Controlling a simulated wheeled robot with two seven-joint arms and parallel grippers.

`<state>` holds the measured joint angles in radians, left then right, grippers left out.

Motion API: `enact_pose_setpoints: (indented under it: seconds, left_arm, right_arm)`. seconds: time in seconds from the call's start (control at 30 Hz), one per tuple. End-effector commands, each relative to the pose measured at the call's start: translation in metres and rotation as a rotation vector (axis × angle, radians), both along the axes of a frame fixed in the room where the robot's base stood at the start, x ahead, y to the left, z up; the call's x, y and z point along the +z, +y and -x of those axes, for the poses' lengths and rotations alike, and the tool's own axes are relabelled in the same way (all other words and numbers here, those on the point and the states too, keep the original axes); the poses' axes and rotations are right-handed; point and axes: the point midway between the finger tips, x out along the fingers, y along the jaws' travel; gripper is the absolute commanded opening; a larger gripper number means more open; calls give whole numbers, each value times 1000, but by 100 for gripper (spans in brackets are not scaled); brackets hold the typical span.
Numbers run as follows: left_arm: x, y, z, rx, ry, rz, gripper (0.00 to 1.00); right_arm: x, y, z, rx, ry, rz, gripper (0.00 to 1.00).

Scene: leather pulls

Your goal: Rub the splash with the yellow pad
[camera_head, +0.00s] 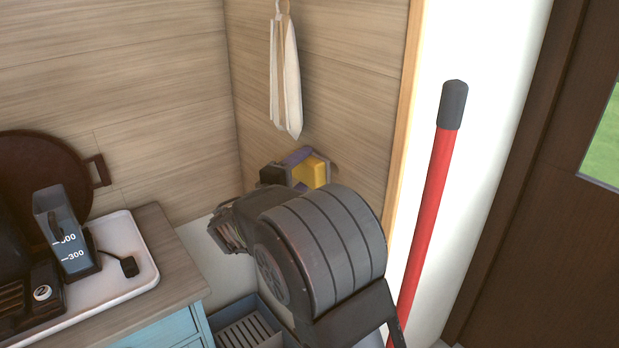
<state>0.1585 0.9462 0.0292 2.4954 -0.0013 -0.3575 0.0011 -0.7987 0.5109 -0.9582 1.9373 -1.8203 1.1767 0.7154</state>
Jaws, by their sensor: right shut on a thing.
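The yellow pad (313,171) is at the wood-clad wall in the middle of the view, below the hanging cloth. My right gripper (290,176) is shut on the pad, mostly hidden behind my bulky dark arm. A purple patch (297,157), which looks like the splash, shows on the wall just above and beside the pad. The rest of the patch is hidden by pad and gripper. The pad appears to be against the wall, but I cannot tell for sure that they touch. My left gripper is not in view.
A pale cloth (286,78) hangs above the pad. A red pole with a dark grip (433,190) stands at the right. On the left counter (165,243), a white tray (143,250) holds a dark appliance with a water tank (66,230). A grey slatted bin (248,328) is below.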

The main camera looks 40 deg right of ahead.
Motion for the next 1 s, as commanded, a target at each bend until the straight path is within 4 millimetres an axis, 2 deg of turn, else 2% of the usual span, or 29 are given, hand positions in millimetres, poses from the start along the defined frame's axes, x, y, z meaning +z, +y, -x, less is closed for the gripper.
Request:
enact_pose_setpoints:
  seconds: [0.17,0.5,0.8,1.0]
  left_arm:
    - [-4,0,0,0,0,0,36]
    - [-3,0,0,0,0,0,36]
    - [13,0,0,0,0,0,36]
    - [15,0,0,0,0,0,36]
  right_arm:
    - [-1,0,-10,-1,-1,-1,29]
    - [1,0,-11,1,-1,-1,29]
    - [23,-2,-10,0,-1,-3,29]
    - [27,-3,-10,-1,-1,0,29]
